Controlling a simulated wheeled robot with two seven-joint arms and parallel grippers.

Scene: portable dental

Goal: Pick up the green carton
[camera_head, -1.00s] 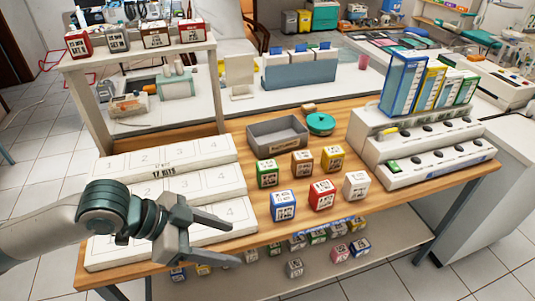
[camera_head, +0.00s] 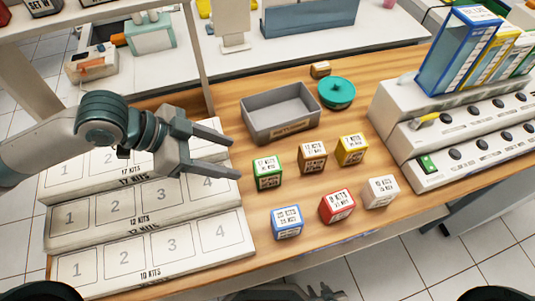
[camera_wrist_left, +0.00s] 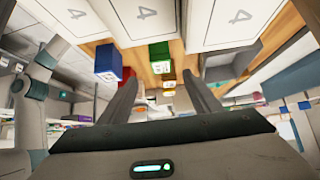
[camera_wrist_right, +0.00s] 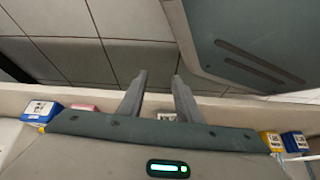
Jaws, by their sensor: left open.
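The green carton (camera_head: 268,172) is a small labelled cube standing on the wooden table, at the left end of the back row of cartons. My left gripper (camera_head: 234,155) is open and empty over the right end of the white numbered steps, its fingertips pointing right, just left of the green carton and apart from it in the picture. In the left wrist view the green carton (camera_wrist_left: 159,52) shows above and between the two fingers. My right gripper (camera_wrist_right: 160,76) is open in its wrist view, with nothing seen held between its fingers.
Brown (camera_head: 312,156) and yellow (camera_head: 352,149) cartons stand right of the green one. Blue (camera_head: 287,222), red (camera_head: 337,206) and white (camera_head: 381,191) cartons stand in front. A grey tray (camera_head: 250,128) and teal lid (camera_head: 337,92) lie behind. White numbered steps (camera_head: 150,236) fill the left.

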